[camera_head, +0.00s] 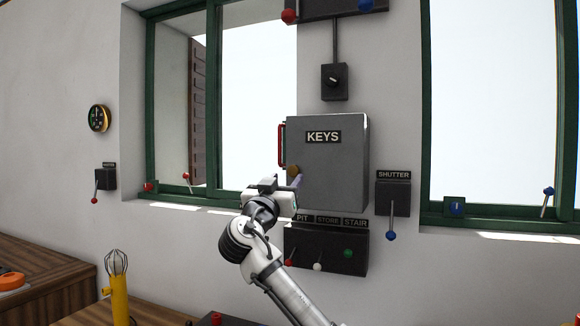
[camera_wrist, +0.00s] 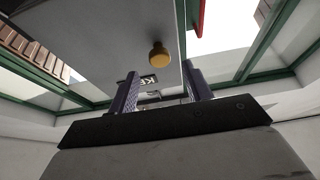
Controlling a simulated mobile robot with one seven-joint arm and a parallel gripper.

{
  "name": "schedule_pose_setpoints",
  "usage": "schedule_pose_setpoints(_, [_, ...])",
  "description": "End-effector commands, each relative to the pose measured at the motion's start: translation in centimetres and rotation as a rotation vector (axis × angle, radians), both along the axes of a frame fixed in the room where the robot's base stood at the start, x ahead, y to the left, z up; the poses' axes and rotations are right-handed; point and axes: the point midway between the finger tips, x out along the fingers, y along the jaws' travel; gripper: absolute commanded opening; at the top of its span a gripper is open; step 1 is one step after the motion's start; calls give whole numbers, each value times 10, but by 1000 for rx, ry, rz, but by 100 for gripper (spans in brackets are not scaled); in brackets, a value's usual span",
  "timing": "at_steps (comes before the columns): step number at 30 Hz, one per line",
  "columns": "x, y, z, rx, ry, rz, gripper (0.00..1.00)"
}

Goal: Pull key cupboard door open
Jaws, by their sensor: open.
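The grey key cupboard (camera_head: 340,175) hangs on the wall, with a KEYS label (camera_head: 323,137) on its front; its door looks shut. A brass knob (camera_head: 294,170) sits low on the door's left side. A red bar (camera_head: 282,145) runs along the cupboard's left edge. My gripper (camera_head: 297,182) is just below the knob, open and empty. In the wrist view, the knob (camera_wrist: 158,54) appears just beyond the fingertips, roughly centred between the two fingers (camera_wrist: 160,75). No contact with the knob shows. The cupboard front (camera_wrist: 105,35) and part of the label show there too.
A dark panel (camera_head: 325,252) with several small levers is close below the cupboard. A SHUTTER switch (camera_head: 393,195) with a blue-knobbed lever is to its right. Green-framed windows flank it.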

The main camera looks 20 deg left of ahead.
Motion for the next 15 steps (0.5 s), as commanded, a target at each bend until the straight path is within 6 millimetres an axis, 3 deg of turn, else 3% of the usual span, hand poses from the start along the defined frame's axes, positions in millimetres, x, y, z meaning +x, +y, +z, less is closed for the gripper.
schedule_pose_setpoints(6, [28,-1,14,-1,-1,-1,50])
schedule_pose_setpoints(15, [36,-1,14,0,0,1,50])
